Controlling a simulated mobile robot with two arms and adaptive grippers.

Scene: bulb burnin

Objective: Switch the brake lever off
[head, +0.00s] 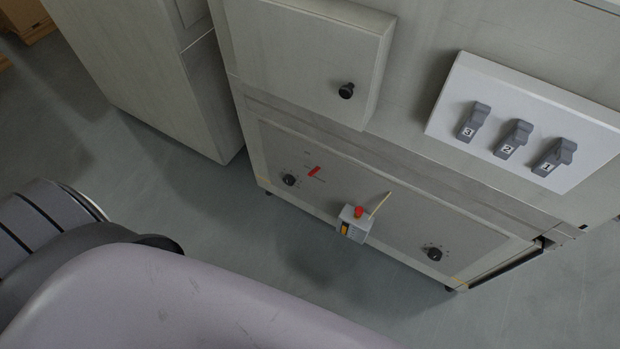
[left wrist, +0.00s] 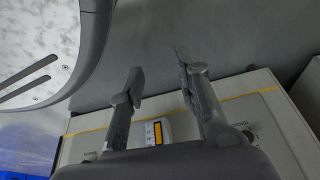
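A small grey box (head: 354,225) with a red cap, a yellow-orange strip and a thin tan stick is mounted on the lower front panel in the head view. A small red bar (head: 313,171) sits on the same panel, up and to the left. No readable label shows which is the brake lever. In the left wrist view, my left gripper (left wrist: 159,62) is open and empty, its two fingers apart. The box (left wrist: 156,131) shows behind and between them, partly hidden by the gripper. My right gripper is not in view.
Black knobs (head: 289,180) and (head: 434,254) sit on the lower panel. A cabinet door with a round black knob (head: 346,91) is above. A white plate (head: 575,125) carries switches numbered 1 to 3. Grey floor (head: 200,215) is clear before the cabinet.

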